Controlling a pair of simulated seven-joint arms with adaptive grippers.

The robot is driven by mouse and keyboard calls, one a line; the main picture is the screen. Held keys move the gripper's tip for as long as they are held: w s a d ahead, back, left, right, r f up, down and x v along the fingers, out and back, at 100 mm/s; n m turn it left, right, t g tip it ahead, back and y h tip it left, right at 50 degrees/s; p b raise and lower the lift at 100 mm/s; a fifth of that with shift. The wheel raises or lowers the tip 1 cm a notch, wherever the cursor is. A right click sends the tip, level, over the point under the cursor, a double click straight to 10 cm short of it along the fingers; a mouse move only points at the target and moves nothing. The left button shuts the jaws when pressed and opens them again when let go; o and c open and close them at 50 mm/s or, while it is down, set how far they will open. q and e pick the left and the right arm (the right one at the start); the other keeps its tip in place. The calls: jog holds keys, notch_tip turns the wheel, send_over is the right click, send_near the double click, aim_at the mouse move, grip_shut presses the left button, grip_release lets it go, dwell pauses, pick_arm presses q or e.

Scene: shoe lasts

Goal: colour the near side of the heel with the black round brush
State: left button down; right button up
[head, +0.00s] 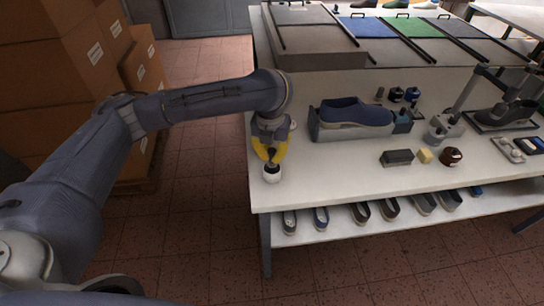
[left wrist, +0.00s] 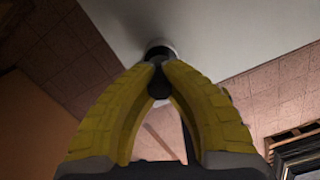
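A dark blue shoe (head: 355,112) lies lengthwise in a grey cradle (head: 318,130) on the white table; I cannot tell clearly which end is the heel. My left gripper (head: 270,154) is at the table's left edge, left of the shoe and pointing down. Its yellow fingers are closed around a dark round-ended handle, seen in the left wrist view (left wrist: 158,86), which seems to be the black round brush. The handle's lower end is at a small white pot (head: 271,174); its bristles are hidden. My right gripper is not in view.
A dark block (head: 397,158), a yellow sponge (head: 425,156) and a brown round jar (head: 451,156) stand right of the pot. Small dark bottles (head: 396,94) stand behind the shoe. A stand (head: 445,124) is at right. The table front between pot and block is clear.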

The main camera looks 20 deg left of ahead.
aim_at(272, 149)
pick_arm(q)
jog(key=shift+r, duration=2.6)
